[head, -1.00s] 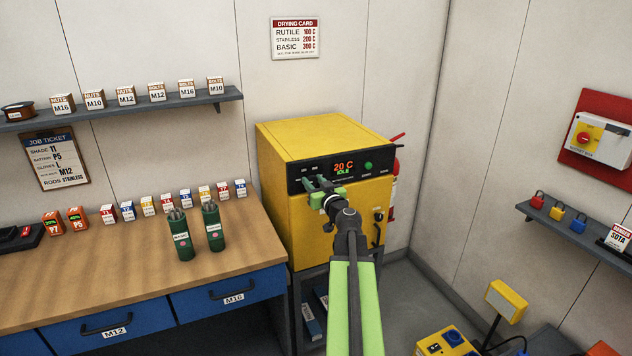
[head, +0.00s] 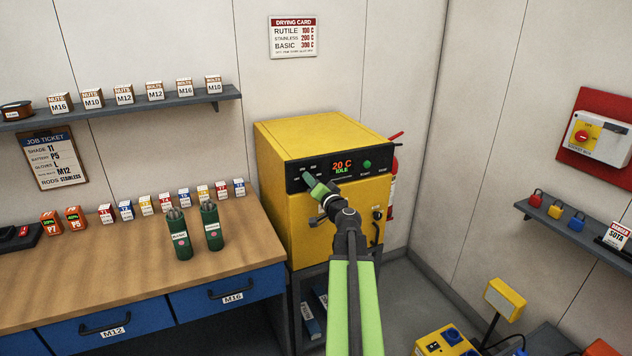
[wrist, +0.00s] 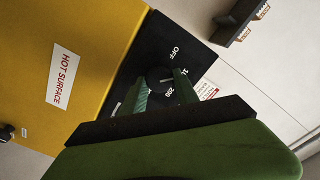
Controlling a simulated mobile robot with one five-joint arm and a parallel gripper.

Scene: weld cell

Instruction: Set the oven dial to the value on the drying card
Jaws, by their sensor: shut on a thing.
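The yellow oven (head: 290,215) stands against the wall, with a black panel whose display (head: 342,166) reads 20 C IDLE. My gripper (head: 312,182) is at the left of that panel. In the wrist view its green fingers lie on both sides of the round black dial (wrist: 158,75), shut on it. OFF, a partly hidden mark and 200 show around the dial. A pale pointer line shows on it; its exact setting is unclear. The drying card (head: 293,38) lists rutile 100 C, stainless 200 C, basic 300 C. The job ticket (head: 54,160) says rods stainless.
A green start button (head: 367,164) is right of the display. Two green rod canisters (head: 180,238) stand on the workbench (head: 110,265) left of the oven. A shelf (head: 120,110) with boxes hangs above. A fire extinguisher (head: 391,185) is beside the oven.

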